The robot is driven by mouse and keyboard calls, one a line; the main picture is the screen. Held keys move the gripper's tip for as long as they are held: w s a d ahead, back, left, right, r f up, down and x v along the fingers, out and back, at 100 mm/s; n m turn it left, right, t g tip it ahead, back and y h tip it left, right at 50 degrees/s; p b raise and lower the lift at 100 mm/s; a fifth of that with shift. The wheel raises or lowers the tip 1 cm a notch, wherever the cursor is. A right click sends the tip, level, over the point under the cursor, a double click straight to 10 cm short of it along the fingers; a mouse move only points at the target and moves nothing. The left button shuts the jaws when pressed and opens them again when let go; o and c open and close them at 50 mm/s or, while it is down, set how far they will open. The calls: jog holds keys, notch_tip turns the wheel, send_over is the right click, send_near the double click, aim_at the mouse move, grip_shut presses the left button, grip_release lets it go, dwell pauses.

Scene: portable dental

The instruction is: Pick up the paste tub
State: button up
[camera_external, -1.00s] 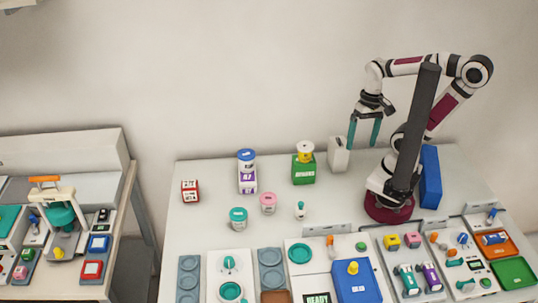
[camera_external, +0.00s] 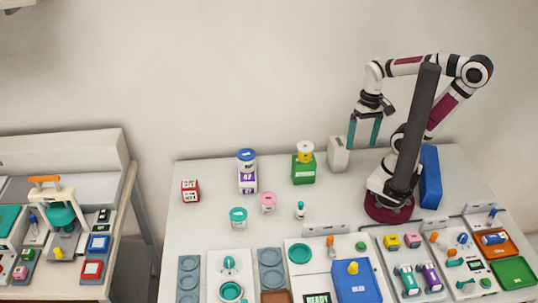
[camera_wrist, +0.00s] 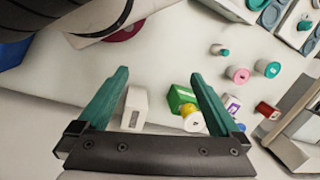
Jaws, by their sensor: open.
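I cannot tell by label which of several lidded tubs is the paste tub. A teal-lidded tub (camera_external: 238,218) and a pink-lidded tub (camera_external: 268,202) stand upright on the table; they also show in the wrist view, teal (camera_wrist: 269,69) and pink (camera_wrist: 238,74). A blue-lidded tub (camera_external: 246,157) sits on a purple-and-white box (camera_external: 248,183). A yellow-lidded tub (camera_external: 305,151) sits on a green box (camera_external: 303,172). My gripper (camera_external: 363,146) is open, empty and raised at the back right, apart from all the tubs; its teal fingers also show in the wrist view (camera_wrist: 160,74).
A white block (camera_external: 338,154) stands near my gripper. A red-and-white box (camera_external: 190,191) stands at the left and a small teal-topped bottle (camera_external: 300,210) mid-table. Trays, dishes and a blue box (camera_external: 356,282) fill the front. The table's left middle is mostly clear.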

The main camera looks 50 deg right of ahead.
dwell(0.3)
jog(key=w+f+n+h, duration=0.3)
jog(key=w+n+h, duration=0.55)
jog(key=n, duration=0.65)
jog(key=n+t+y, duration=0.9)
jog(key=n+t, duration=0.4)
jog(key=n, duration=1.5)
send_near(245, 216)
jog(key=shift+h, duration=0.25)
jog(key=x, duration=1.2)
jog(key=shift+w+a+f, duration=0.1)
jog(key=shift+w+a, duration=0.1)
jog(key=shift+w, duration=0.2)
jog(key=c, duration=1.3)
